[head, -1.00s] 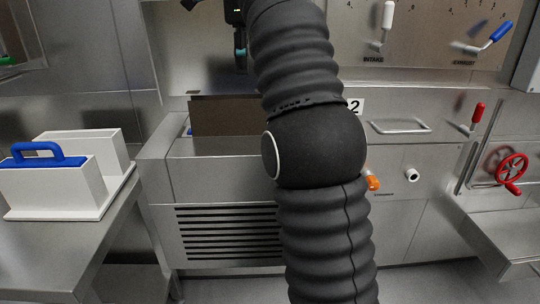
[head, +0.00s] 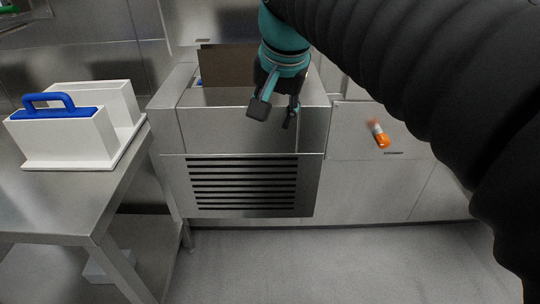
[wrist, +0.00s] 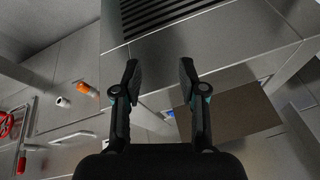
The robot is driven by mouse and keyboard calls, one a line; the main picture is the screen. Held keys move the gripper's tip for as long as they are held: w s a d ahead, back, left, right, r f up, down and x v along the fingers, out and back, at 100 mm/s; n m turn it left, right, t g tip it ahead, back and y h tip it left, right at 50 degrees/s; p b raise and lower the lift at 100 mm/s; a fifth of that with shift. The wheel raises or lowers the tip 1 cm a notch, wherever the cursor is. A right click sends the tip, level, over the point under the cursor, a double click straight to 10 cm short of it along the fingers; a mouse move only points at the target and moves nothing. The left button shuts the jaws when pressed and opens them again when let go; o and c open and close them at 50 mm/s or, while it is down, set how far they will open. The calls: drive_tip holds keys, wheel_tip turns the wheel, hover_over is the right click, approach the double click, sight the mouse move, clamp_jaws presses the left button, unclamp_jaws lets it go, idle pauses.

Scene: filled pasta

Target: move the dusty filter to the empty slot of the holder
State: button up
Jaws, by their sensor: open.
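The holder (head: 84,162) is a white two-slot stand on the left table. Its front slot holds a filter with a blue top and handle (head: 68,101). Its rear slot (head: 112,86) shows no blue handle, and its inside is hidden. I cannot make out the dusty filter for certain. A small blue bit shows by the brown panel, also in the wrist view (wrist: 168,114), mostly hidden. My gripper (head: 274,112) is open and empty in front of the steel unit's upper face, pointing down. It also shows in the wrist view (wrist: 158,68).
The steel unit (head: 222,136) has a slotted vent below and an upright brown panel (head: 225,66) on top. An orange-ended knob (head: 381,139) sticks out right of it. The left table (head: 60,208) has bare steel in front of the holder. The floor (head: 320,262) ahead is clear.

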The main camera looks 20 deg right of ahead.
drive_tip(key=s+f+n, duration=0.3)
drive_tip(key=s+f, duration=0.2)
drive_tip(key=f, duration=0.3)
drive_tip(key=s+f+n+t, duration=0.1)
drive_tip(key=s+f+n, duration=0.3)
drive_tip(key=f, duration=0.4)
drive_tip(key=shift+s+a, duration=0.3)
drive_tip(key=shift+s, duration=0.55)
